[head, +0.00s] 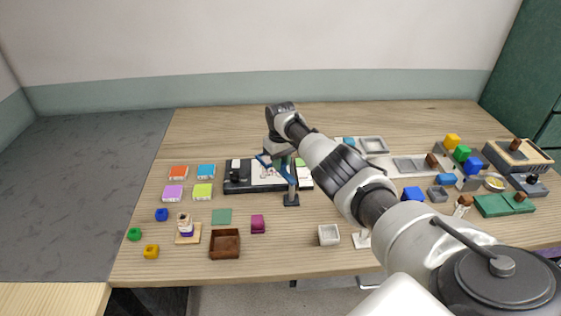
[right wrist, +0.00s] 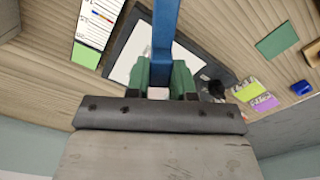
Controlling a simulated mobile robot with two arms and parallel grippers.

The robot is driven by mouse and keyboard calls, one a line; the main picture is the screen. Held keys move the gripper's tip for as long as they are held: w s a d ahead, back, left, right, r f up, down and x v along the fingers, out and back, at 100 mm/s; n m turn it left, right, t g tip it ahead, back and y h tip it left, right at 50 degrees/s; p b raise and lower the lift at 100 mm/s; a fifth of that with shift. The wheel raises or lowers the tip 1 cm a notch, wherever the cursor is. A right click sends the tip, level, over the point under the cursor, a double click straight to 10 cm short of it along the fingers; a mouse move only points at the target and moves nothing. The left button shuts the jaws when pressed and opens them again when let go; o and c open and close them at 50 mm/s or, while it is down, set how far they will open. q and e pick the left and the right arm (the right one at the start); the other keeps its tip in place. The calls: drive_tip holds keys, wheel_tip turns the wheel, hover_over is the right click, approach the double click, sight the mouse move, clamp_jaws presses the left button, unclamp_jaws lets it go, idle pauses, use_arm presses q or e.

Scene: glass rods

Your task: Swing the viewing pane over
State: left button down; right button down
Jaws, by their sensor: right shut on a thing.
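Much of the frame is hidden by my right arm and gripper. My right gripper (head: 274,160) reaches down to the frame from above. In the right wrist view its green fingers (right wrist: 166,78) are shut on the blue bar (right wrist: 166,35) of the frame. A black board (head: 233,187) with a white sheet lies behind and below the frame. My left gripper is out of view.
Coloured boxes (head: 173,193) and small blocks (head: 151,251) lie at the left. Blocks and grey trays (head: 411,167) crowd the right. The back strip is clear.

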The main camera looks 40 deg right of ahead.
drive_tip(key=shift+r, duration=0.1)
drive_tip(key=c, duration=1)
unclamp_jaws()
drive_tip(key=shift+o, duration=0.2)
drive_tip(key=shift+r, duration=0.45)
wheel_tip(320, 180, up, 10)
drive_tip(key=shift+b, duration=0.35)
drive_tip(key=shift+f, duration=0.15)
